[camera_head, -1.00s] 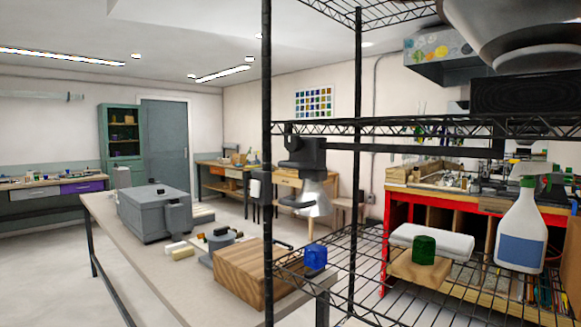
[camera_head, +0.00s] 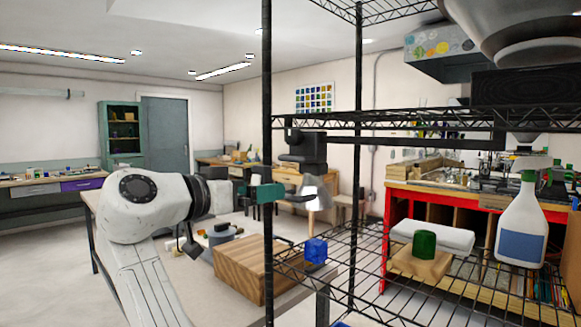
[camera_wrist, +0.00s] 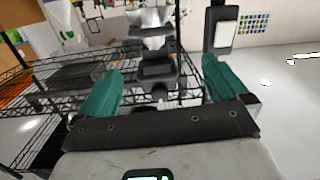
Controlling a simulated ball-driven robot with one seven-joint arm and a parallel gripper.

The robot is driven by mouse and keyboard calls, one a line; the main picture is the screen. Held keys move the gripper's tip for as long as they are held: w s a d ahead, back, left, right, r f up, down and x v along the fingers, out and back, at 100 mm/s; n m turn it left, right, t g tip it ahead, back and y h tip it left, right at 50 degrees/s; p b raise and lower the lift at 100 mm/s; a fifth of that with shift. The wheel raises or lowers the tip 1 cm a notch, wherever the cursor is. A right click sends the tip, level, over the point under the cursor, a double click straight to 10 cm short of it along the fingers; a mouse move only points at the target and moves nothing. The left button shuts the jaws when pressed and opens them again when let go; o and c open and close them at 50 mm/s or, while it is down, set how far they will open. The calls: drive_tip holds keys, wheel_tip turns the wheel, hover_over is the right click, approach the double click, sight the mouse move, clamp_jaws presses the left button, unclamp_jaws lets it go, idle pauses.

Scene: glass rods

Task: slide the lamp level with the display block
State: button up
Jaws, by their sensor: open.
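The lamp (camera_head: 313,197) hangs from a black carriage (camera_head: 303,150) at the left end of a dark rail under the shelf. Its pale shade points down. The display block (camera_head: 405,262) is a wooden block on the lower wire shelf, farther right than the lamp, with a green glass piece (camera_head: 425,243) on top. My gripper (camera_head: 276,192), with teal fingers, is at the lamp's left, by the shelf post. In the wrist view, my gripper (camera_wrist: 161,70) is open. The black lamp mount (camera_wrist: 158,72) shows between and beyond its fingers; contact cannot be told.
The black shelf post (camera_head: 267,100) stands close to my gripper. A blue glass cube (camera_head: 316,250) is at the shelf's left edge. A folded white towel (camera_head: 435,235) and a spray bottle (camera_head: 521,220) stand near the display block. A wooden box (camera_head: 240,270) sits on the bench.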

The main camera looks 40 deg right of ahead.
drive_tip(key=m, duration=0.1)
approach(288, 159)
drive_tip(key=shift+g+h, duration=0.4)
drive_tip(key=d, duration=0.3)
drive_tip(key=d+p, duration=0.1)
drive_tip(key=d, duration=0.6)
drive_tip(key=shift+w+d+f+p, duration=0.3)
drive_tip(key=shift+w+p, duration=0.05)
drive_tip(key=shift+w, duration=0.05)
drive_tip(key=shift+c, duration=0.4)
